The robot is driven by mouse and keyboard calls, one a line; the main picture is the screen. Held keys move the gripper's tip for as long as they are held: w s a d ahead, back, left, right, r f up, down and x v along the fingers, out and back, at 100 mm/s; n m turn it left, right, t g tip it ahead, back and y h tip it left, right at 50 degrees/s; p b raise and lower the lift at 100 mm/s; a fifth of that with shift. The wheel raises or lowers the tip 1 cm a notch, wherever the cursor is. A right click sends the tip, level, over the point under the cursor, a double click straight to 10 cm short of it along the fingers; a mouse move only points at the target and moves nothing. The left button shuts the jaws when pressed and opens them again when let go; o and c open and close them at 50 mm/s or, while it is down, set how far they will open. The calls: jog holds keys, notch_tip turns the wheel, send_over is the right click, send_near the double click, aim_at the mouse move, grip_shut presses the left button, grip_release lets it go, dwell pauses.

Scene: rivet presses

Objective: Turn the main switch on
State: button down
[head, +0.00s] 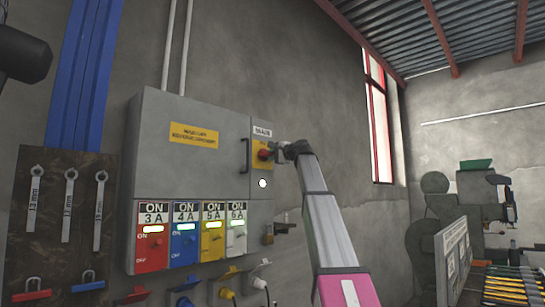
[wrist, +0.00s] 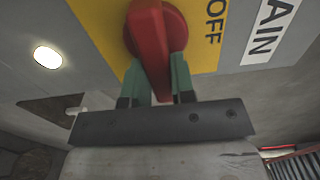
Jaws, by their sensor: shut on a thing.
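The main switch (head: 264,154) is a red rotary knob on a yellow plate, under a "MAIN" label, at the right side of a grey electrical cabinet. In the wrist view the red knob (wrist: 155,45) fills the top middle, with "OFF" printed on the plate beside it. My gripper (head: 275,153) reaches the knob from the right. In the wrist view its two green fingers (wrist: 158,80) are shut on the knob's handle, one on each side. The far end of the handle is cut off by the frame edge.
A lit white lamp (head: 263,183) sits below the switch. Four-coloured breaker panels (head: 198,235) marked 3 A to 6 A line the cabinet's lower part. A door handle (head: 244,156) is just left of the switch. A tool board (head: 65,222) hangs at left; machines (head: 465,215) stand at right.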

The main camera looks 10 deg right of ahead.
jog(key=c, duration=1)
grip_release()
jog(key=shift+o, duration=0.2)
jog(key=v, duration=1)
jog(key=shift+s+d, duration=0.25)
jog(key=shift+s, duration=0.05)
